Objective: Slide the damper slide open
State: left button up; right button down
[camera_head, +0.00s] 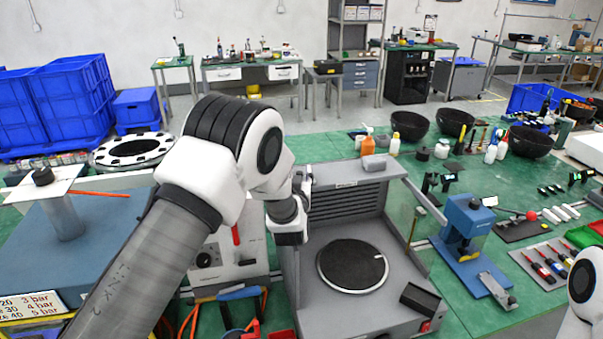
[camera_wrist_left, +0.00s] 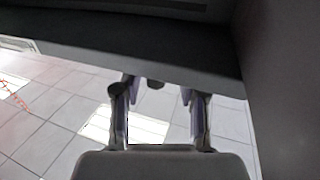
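A grey open-fronted booth (camera_head: 292,277) stands on the green bench, with slats in its back wall and a black round plate (camera_head: 352,266) inside. A labelled ledge (camera_head: 345,184) runs along its top, with a round grey disc (camera_head: 375,163) on it. I cannot tell which part is the damper slide. My left gripper (camera_head: 303,178) points up at the booth's upper left corner. In the left wrist view its two fingers (camera_wrist_left: 158,98) are apart, below a dark grey panel (camera_wrist_left: 110,55). A small dark knob (camera_wrist_left: 155,85) shows between them; contact is unclear. My right gripper is out of view.
A blue press (camera_head: 467,225) stands right of the booth, near a tool tray (camera_head: 550,265). A white panelled unit (camera_head: 215,262) and coloured hoses are close on the left. An orange bottle (camera_head: 368,146) and black bowls (camera_head: 408,125) stand behind.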

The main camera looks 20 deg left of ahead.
pick_arm(q)
jog(key=shift+a, duration=0.2)
notch_tip(320, 180, up, 10)
dwell(0.3)
jog(key=shift+f, duration=0.1)
